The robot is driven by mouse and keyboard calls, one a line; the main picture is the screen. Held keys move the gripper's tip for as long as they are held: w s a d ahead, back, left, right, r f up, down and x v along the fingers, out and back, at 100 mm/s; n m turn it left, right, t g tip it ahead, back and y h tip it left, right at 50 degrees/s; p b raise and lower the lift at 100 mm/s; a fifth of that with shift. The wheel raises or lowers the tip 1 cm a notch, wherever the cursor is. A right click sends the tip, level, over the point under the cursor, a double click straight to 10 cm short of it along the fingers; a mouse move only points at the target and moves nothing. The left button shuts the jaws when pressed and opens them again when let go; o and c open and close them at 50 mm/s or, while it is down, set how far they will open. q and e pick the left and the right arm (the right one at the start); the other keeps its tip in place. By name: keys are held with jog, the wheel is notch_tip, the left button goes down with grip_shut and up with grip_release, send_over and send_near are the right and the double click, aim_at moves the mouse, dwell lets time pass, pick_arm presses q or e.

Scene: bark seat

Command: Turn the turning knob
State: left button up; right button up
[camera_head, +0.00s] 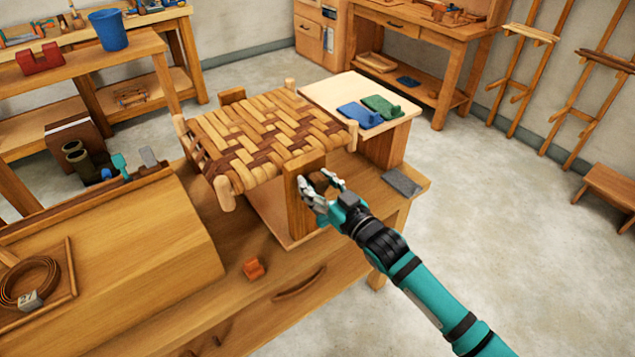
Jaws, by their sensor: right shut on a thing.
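A round brown wooden turning knob (319,183) sits on the front face of an upright wooden block (297,203), below the near right corner of a woven bark seat (262,133). My right gripper (318,190) comes in from the lower right and is shut on the knob. Its fingers hide part of the knob, so I cannot tell how far it is turned. My left gripper is not in view.
The seat stands on a wooden workbench (375,205). Beside it, a pale board holds blue (360,115) and green (382,106) pieces. A grey slab (402,182) lies at the bench's right edge. A small orange block (254,269) lies in front.

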jog(key=shift+f, duration=0.2)
jog(key=o, duration=1.2)
jog(key=shift+r, duration=0.15)
jog(key=v, duration=1.2)
